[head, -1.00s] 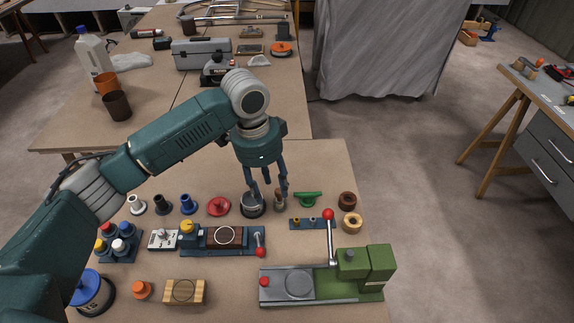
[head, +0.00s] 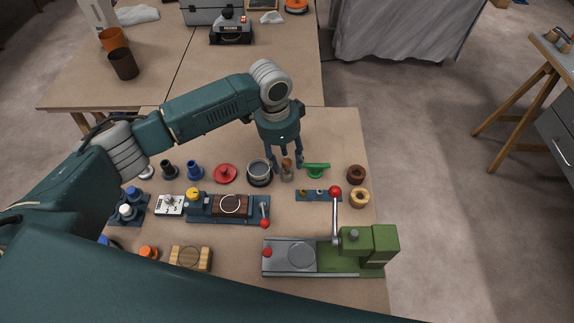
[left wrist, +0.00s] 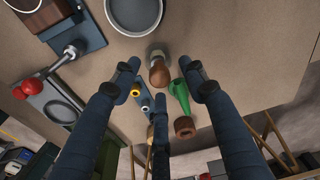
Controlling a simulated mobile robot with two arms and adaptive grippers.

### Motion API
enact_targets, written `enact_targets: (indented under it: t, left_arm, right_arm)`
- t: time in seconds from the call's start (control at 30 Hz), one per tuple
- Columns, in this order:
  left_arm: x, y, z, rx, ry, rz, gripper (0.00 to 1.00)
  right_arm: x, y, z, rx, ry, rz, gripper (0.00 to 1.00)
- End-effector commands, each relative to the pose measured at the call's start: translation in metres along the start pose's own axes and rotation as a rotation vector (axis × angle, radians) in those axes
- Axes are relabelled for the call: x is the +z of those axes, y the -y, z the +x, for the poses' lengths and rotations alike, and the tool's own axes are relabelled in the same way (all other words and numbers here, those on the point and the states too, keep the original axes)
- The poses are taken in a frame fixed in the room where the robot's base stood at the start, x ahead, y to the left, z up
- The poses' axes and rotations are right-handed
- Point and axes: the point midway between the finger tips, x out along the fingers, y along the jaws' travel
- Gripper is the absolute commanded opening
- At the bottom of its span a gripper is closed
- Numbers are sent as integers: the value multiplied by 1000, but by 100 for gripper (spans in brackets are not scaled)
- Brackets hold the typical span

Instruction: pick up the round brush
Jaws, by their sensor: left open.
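The round brush (head: 287,171), a small upright piece with a brown wooden handle, stands on the near table between a grey round dish and a green funnel-like piece. In the left wrist view the brush (left wrist: 158,70) shows between the upper fingertips, with clear gaps on both sides. My left gripper (head: 285,163) is open, its fingers pointing down around the brush. The lower part of the brush is partly hidden in the head view. My right gripper is not in view.
The grey dish (head: 260,172) is close on the left and the green piece (head: 317,170) close on the right. A blue strip (head: 312,196) and a green press with a red-knobbed lever (head: 370,245) stand nearer. Bare tabletop lies behind the brush.

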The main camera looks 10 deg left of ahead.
Motion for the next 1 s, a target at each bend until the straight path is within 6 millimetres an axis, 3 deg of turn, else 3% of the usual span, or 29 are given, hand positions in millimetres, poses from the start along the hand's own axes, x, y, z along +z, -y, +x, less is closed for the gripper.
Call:
enact_targets:
  t: [0.2, 0.4, 0.43, 0.63, 1.0]
  left_arm:
    - [0, 0, 21, 1, 0, 0, 44]
    - [0, 0, 23, 0, 0, 0, 44]
    - [0, 0, 23, 0, 0, 0, 42]
    - [0, 0, 22, 0, 0, 0, 2]
    - [0, 0, 22, -1, -1, 0, 0]
  right_arm:
    - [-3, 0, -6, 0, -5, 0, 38]
    - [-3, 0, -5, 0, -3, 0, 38]
    - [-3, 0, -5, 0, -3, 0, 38]
    - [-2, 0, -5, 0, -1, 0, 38]
    - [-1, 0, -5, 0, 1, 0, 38]
